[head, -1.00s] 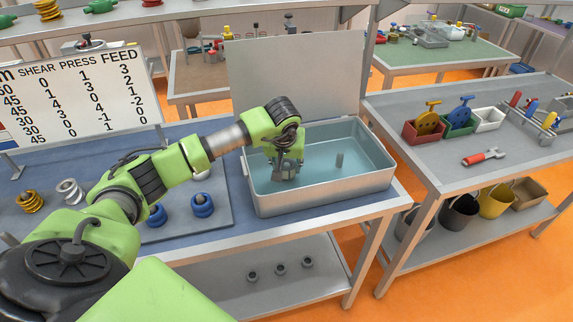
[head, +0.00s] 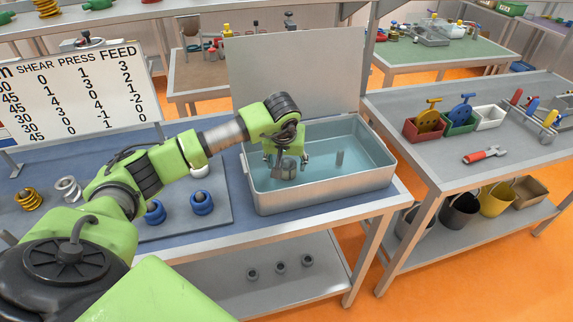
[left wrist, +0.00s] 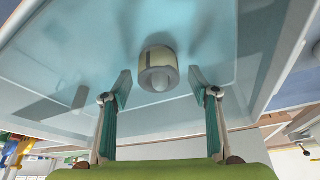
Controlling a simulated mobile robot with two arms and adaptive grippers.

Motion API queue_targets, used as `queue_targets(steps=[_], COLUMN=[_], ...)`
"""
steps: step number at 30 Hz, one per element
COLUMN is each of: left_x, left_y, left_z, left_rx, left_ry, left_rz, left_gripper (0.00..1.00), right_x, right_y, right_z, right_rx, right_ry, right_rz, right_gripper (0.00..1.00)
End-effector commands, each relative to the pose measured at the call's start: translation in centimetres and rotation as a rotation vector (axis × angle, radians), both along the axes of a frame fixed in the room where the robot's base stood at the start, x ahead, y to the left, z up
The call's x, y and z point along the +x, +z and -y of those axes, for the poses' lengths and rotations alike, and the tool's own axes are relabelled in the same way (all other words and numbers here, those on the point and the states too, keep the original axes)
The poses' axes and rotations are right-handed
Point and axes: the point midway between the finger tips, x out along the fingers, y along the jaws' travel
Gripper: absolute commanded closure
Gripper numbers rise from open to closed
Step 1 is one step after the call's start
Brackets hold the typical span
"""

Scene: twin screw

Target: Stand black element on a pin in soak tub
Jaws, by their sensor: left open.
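The soak tub (head: 325,200) is a grey metal box with clear blue liquid and its lid raised behind. My left gripper (head: 287,159) is open over the left part of the tub, one finger on each side of the dark grey element (head: 288,169). In the left wrist view the element (left wrist: 157,62) looks like a short pale ring with a dark stripe, and a rounded grey pin end shows in its middle. Both fingers stand apart from it. My right gripper is not in view.
Two blue elements (head: 202,204) stand on a mat left of the tub, with gold (head: 30,200) and silver (head: 68,188) ones farther left. A number board (head: 85,95) stands behind. A side table (head: 440,165) to the right holds small bins and a red-handled tool.

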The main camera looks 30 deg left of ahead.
Motion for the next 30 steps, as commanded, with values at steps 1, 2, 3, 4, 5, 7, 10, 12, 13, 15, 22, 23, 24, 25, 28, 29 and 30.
queue_targets(steps=[1, 2, 3, 4, 5, 7, 10, 12, 13, 15, 22, 23, 24, 25, 28, 29, 30], left_x=[-0.2, -0.4, -0.7, -0.9, -1.2, -1.7, -2.4, -2.8, -3.0, -3.2, -3.6, -3.6, -3.6, -3.6, -3.6, -3.6, -3.6], left_y=[1.0, 1.6, 2.4, 3.0, 3.6, 5.1, 6.9, 7.9, 8.3, 9.1, 9.9, 9.9, 9.9, 9.9, 9.9, 9.9, 9.9], left_z=[0.1, 0.2, 0.3, 0.5, 0.6, 0.9, 1.3, 1.5, 1.5, 1.7, 1.9, 1.9, 1.9, 1.9, 1.9, 1.9, 1.9], left_rx=[0.002, 0.003, 0.001, 0.003, 0.002, 0.002, 0.002, 0.002, 0.003, 0.000, 0.000, 0.000, 0.001, 0.001, 0.000, 0.001, 0.000], left_ry=[-0.002, -0.003, -0.002, -0.002, -0.004, -0.003, -0.004, -0.002, -0.002, -0.002, -0.001, -0.001, -0.001, -0.001, -0.001, -0.001, -0.001], left_rz=[0.004, 0.004, 0.006, 0.005, 0.006, 0.006, 0.005, 0.005, 0.004, 0.003, 0.002, 0.002, 0.002, 0.002, 0.002, 0.002, 0.002], left_gripper=[0.45, 0.45, 0.45, 0.45, 0.45, 0.45, 0.45, 0.45, 0.45, 0.45, 0.45, 0.45, 0.45, 0.45, 0.45, 0.45, 0.45], right_x=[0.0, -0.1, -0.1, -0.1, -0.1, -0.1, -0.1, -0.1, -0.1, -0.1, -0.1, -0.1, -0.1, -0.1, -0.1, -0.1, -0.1], right_y=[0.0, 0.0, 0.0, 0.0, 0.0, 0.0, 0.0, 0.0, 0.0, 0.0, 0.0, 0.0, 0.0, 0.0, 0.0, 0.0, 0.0], right_z=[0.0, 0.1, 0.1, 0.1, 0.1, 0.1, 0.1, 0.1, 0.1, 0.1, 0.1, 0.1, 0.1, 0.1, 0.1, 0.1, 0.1], right_rx=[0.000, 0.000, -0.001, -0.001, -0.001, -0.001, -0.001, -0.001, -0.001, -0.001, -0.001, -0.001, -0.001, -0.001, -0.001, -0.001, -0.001], right_ry=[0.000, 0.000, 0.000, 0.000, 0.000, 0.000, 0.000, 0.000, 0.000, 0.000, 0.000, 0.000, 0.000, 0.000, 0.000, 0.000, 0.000], right_rz=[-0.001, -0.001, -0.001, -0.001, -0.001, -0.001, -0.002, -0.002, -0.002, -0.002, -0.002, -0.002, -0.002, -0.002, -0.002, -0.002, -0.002], right_gripper=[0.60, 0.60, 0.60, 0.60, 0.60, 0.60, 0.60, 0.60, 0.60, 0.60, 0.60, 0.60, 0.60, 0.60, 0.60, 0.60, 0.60])
